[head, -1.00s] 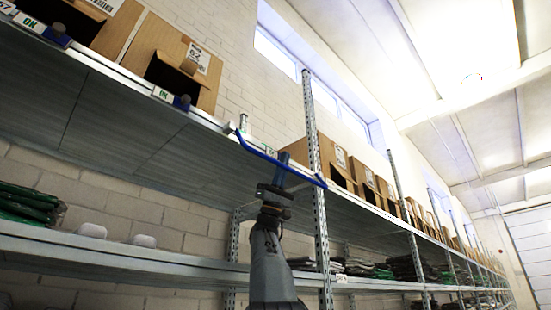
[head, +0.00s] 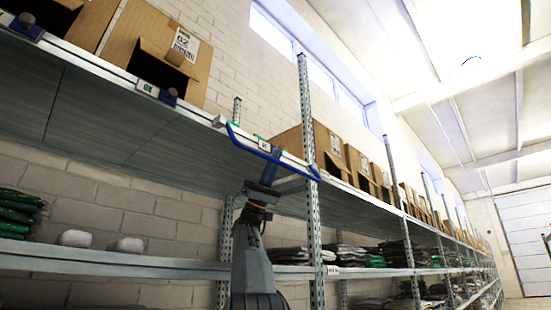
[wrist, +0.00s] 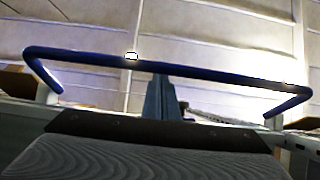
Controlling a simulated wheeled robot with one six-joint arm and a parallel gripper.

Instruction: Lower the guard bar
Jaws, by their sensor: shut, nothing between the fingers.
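The guard bar (head: 250,145) is a blue tube with bent ends, mounted at the front edge of the upper shelf beside an upright post. In the wrist view the bar (wrist: 215,73) runs across the picture, with both ends bending back to pale mounts. My gripper (head: 273,158) is shut and empty, pointing up at the bar's middle from below. In the wrist view its narrow finger tip (wrist: 161,95) reaches up to just under the bar's line. I cannot tell whether it touches the bar.
The upper shelf (head: 120,80) holds open cardboard boxes (head: 160,55). A perforated post (head: 306,110) stands close to the bar's right end. A lower shelf (head: 110,264) carries dark folded packs and white items. Open room lies to the right.

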